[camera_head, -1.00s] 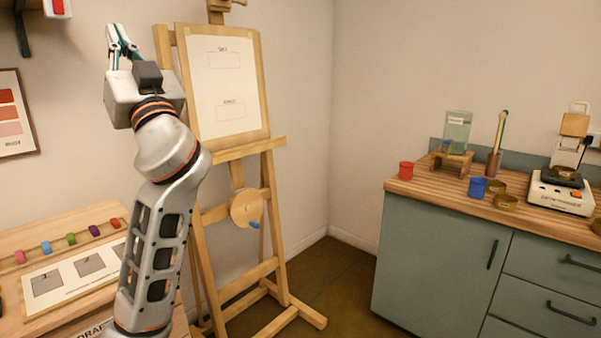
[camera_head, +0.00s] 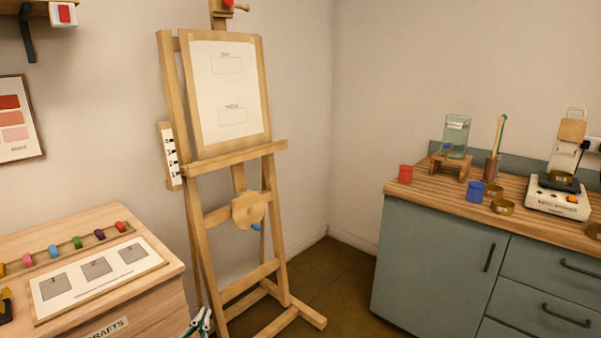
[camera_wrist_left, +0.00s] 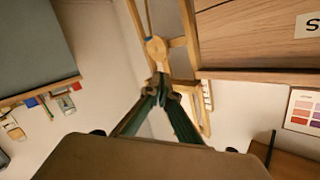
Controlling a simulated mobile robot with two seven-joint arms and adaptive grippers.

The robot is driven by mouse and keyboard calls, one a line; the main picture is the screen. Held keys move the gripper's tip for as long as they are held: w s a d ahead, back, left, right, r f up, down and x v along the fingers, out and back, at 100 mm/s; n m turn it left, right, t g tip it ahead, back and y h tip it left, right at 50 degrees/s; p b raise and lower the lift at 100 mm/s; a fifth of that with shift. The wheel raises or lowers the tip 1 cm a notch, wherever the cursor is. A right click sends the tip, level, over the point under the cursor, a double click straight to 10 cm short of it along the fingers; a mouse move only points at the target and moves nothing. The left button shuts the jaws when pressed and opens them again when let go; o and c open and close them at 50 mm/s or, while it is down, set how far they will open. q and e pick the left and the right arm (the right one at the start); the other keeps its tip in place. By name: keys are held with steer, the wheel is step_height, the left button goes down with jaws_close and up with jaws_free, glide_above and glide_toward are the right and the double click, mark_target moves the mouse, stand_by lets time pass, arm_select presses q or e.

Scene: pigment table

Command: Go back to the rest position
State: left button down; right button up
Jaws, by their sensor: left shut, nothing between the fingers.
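My left gripper (camera_head: 201,322) shows at the bottom edge of the head view, low in front of the easel's legs. In the left wrist view its green fingers (camera_wrist_left: 162,93) meet at the tips, shut with nothing between them. The rest of my left arm is out of the head view. My right gripper is in neither view.
A wooden easel (camera_head: 226,213) holding a paper sheet stands in the middle. A wooden desk (camera_head: 165,285) with coloured pieces and a numbered card (camera_head: 98,278) is at left. A grey cabinet (camera_head: 432,262) carries red and blue cups, a jar and a scale.

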arm_select(q)
steer(key=s+d+f+g+h, duration=0.1)
steer(key=s+f+g, duration=0.1)
steer(key=s+f, duration=0.8)
steer(key=s+d+f+g+h+p, duration=0.1)
steer(key=s+d+f+g+h, duration=0.1)
steer(key=s+f, duration=0.9)
steer(key=s+g, duration=0.1)
steer(key=s, duration=0.6)
steer(key=shift+s+g+p, duration=0.3)
steer(key=shift+d, duration=0.1)
